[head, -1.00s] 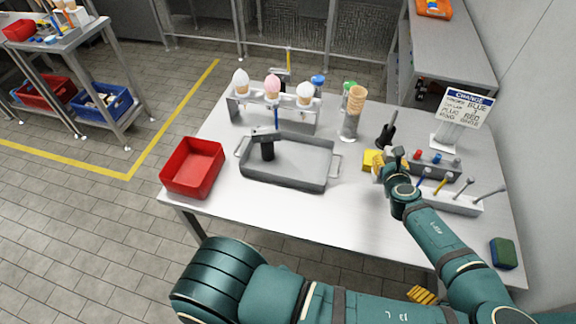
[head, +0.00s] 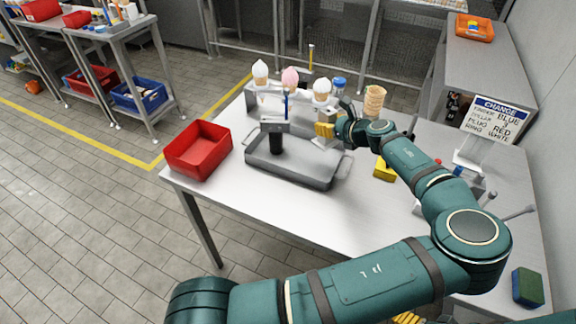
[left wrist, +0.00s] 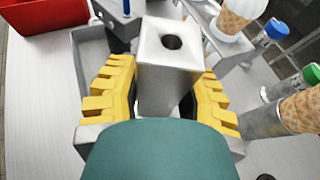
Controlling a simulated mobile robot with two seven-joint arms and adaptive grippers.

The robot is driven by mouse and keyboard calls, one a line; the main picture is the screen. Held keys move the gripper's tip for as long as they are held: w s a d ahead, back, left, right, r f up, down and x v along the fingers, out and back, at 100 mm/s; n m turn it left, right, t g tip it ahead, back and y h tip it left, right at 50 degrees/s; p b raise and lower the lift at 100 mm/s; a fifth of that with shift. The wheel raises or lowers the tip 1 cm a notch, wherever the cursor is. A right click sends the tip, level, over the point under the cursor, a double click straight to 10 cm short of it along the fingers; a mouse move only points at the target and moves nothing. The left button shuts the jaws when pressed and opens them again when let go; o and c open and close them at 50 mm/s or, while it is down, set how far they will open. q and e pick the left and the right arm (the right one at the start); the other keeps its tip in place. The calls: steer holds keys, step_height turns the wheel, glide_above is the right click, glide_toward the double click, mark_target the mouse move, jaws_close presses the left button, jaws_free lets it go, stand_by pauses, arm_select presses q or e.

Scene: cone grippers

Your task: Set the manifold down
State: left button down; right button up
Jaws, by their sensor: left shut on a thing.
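The manifold (left wrist: 170,62), a grey metal block with a round hole in its end face, is between the yellow fingers of my left gripper (left wrist: 165,95) in the left wrist view. The gripper is shut on it. In the head view my left gripper (head: 326,130) is beside the back right part of the grey tray (head: 292,172), in front of the cone rack. The manifold is mostly hidden there; I cannot tell whether it touches anything. Only yellow fingers of my right gripper (head: 408,317) show at the bottom edge.
The rack holds ice-cream cones (head: 321,92). A waffle cone (head: 374,100) stands right of it. A yellow block (head: 385,170) lies on the table (head: 300,215), whose front is clear.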

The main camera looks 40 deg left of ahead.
mark_target(318, 136)
arm_select(q)
steer(key=shift+s+a+n+g, duration=0.3)
steer(key=shift+s+a, duration=0.1)
steer(key=shift+a, duration=0.35)
step_height(318, 136, down, 5)
steer(key=shift+a+f+b, duration=0.1)
steer(key=shift+b, duration=0.65)
steer(key=shift+f+b, duration=0.45)
steer(key=shift+f, duration=1.75)
steer(key=shift+f, duration=0.15)
steer(key=c, duration=0.6)
jaws_free()
steer(key=shift+s, duration=0.1)
